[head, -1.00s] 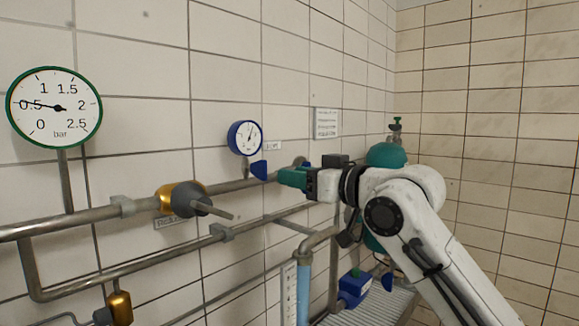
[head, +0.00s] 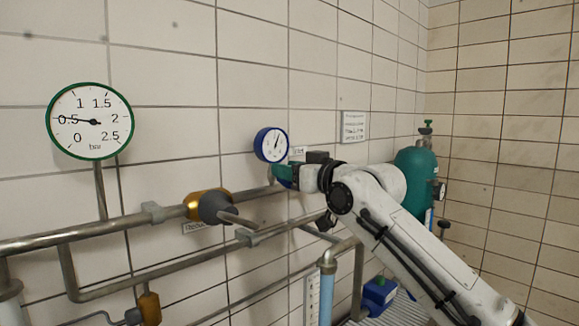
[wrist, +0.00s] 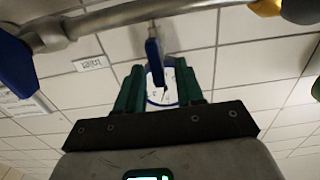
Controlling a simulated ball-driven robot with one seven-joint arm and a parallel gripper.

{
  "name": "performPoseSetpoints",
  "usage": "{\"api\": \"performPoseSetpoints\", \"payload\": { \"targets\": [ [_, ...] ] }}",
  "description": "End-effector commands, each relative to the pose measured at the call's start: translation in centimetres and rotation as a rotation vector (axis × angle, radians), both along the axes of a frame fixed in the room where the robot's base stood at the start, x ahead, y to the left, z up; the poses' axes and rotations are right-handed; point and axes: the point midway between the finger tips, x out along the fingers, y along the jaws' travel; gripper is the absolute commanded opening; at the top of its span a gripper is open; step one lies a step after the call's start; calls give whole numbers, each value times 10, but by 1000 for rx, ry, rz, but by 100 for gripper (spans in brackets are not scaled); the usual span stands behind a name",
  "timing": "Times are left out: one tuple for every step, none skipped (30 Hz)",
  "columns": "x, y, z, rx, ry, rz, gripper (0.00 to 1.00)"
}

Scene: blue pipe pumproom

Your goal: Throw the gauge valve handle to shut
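The blue gauge valve handle (wrist: 153,62) stands nearly edge-on in the wrist view, on a short stem from the pipe. It lies in the gap between my gripper's two green fingers (wrist: 160,88), nearer the left one. The fingers are apart, with clear space on the right side of the handle. In the head view my gripper (head: 284,171) is at the pipe just below the small blue-rimmed gauge (head: 271,145). It mostly covers the handle there. That gauge's dial also shows behind the fingers in the wrist view (wrist: 166,86).
A brass-and-grey valve (head: 212,206) sits on the same pipe to the left, below a green-rimmed gauge (head: 90,121). A small label (head: 297,153) is on the wall. A green cylinder (head: 415,172) stands at the right. Another blue part (wrist: 14,72) is at the wrist view's left edge.

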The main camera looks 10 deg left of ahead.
Motion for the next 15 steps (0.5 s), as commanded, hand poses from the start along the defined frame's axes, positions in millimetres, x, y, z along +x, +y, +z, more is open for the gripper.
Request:
{"api": "performPoseSetpoints", "payload": {
  "targets": [
    [1,1,0,-1,1,-1,37],
    [2,1,0,-1,1,-1,37],
    [2,2,0,-1,1,-1,37],
    [2,2,0,-1,1,-1,37],
    [2,2,0,-1,1,-1,37],
    [2,2,0,-1,1,-1,37],
    [2,2,0,-1,1,-1,37],
    [2,2,0,-1,1,-1,37],
    [2,2,0,-1,1,-1,37],
    [2,2,0,-1,1,-1,36],
    [2,2,0,-1,1,-1,33],
    [2,2,0,-1,1,-1,30],
    [2,2,0,-1,1,-1,27],
    [2,2,0,-1,1,-1,24],
    [2,2,0,-1,1,-1,20]
  ]
}}
